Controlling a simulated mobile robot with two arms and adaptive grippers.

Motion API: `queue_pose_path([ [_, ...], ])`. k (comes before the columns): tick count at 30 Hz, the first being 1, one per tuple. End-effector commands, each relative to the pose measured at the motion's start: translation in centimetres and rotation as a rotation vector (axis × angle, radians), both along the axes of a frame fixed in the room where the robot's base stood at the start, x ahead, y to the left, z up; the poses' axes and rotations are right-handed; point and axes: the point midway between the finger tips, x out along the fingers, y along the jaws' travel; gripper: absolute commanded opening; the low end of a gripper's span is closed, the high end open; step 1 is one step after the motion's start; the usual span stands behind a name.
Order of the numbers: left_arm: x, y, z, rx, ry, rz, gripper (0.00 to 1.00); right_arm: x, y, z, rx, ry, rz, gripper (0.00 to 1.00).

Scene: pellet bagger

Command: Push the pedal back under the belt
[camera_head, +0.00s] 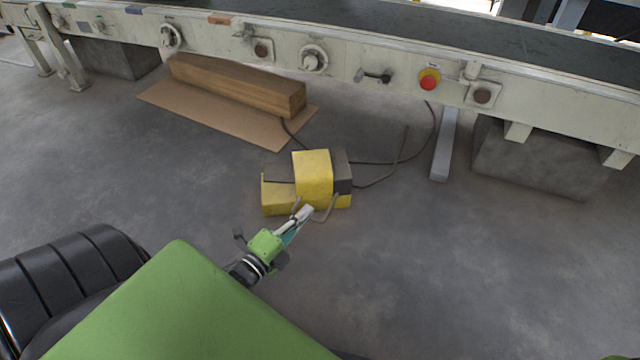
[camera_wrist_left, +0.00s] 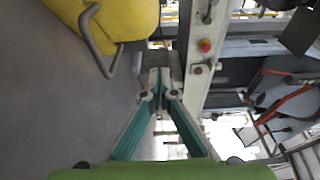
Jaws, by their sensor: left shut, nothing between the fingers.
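The yellow and dark grey foot pedal (camera_head: 312,174) sits on the floor in front of the conveyor belt (camera_head: 400,30). A black cable runs from it toward the belt frame. My left gripper (camera_head: 307,211) is shut and empty at the pedal's near side, close to its metal wire guard; I cannot tell whether it touches. In the left wrist view the gripper tips (camera_wrist_left: 158,82) are together, and the yellow pedal (camera_wrist_left: 115,15) with its bent metal bar shows at the upper left. My right gripper is not in view.
A wooden beam (camera_head: 235,85) lies on a cardboard sheet (camera_head: 160,98) under the belt's left part. A grey support leg (camera_head: 444,145) and a concrete block (camera_head: 540,165) stand to the right. A red stop button (camera_head: 429,82) is on the frame. Floor between pedal and belt is mostly clear.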

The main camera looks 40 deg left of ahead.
Motion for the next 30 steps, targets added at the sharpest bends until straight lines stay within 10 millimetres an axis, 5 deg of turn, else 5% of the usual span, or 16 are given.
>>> queue_pose_path([
  [16, 10.0, -0.3, -0.4, 0.001, -0.006, -0.002, 0.00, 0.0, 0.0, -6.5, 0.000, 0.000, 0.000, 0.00],
  [30, 12.7, 2.5, 0.0, -0.001, -0.001, 0.000, 0.00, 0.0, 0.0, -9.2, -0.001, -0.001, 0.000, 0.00],
])
